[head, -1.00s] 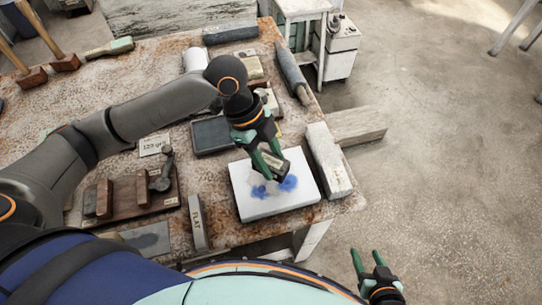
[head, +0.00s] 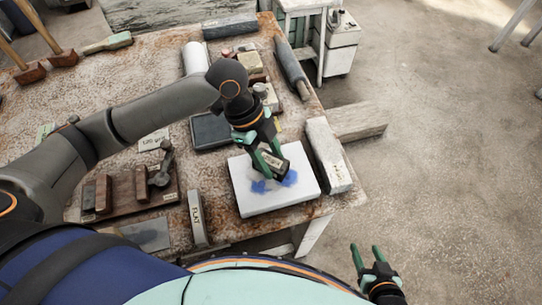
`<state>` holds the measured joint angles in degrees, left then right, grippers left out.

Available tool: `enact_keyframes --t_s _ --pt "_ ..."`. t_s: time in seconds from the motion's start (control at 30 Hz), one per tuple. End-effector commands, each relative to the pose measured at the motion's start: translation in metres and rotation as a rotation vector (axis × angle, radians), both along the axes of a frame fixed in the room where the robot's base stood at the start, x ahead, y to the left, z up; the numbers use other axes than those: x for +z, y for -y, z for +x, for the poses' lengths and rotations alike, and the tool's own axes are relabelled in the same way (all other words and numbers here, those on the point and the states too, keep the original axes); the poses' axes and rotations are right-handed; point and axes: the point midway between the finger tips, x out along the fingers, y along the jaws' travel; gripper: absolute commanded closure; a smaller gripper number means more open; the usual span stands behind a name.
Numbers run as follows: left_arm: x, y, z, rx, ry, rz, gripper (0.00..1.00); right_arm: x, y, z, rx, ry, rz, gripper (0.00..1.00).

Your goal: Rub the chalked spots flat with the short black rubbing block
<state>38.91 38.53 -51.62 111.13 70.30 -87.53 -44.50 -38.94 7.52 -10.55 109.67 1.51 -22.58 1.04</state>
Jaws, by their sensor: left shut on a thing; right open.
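A white plaster slab (head: 262,206) lies near the table's front right corner. Blue chalked spots mark its top, one at the left (head: 259,187) and one at the right (head: 290,178), with a paler smudge between them. My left gripper (head: 271,162) is shut on the short black rubbing block (head: 276,166), which has a pale label. The block is over the slab, at the upper edge of the chalk; I cannot tell whether it touches the surface. My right gripper (head: 368,258) is open and empty, off the table at the lower right.
A long pale block (head: 328,156) stands right of the slab, and a block marked FLAT (head: 197,219) stands to its left. A dark tray (head: 210,131) lies behind. A wooden rack (head: 130,196) with several blocks is further left.

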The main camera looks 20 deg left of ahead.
Motion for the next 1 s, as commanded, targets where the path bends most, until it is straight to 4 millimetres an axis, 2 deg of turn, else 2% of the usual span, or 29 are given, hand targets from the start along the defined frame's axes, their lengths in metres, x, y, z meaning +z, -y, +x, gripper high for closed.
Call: enact_keyframes --t_s 0.63,0.87,1.0 --pt "0.001 0.022 -0.004 -0.002 0.0 -0.002 1.0 0.021 0.0 0.0 0.0 0.001 0.0 0.43" --pt "-0.001 0.021 -0.004 0.0 0.0 0.0 1.0 0.021 0.0 0.0 0.0 0.001 0.0 0.43" --pt "-0.001 0.013 -0.003 0.003 -0.002 0.003 1.0 0.024 0.0 0.0 0.0 0.001 0.0 0.43"
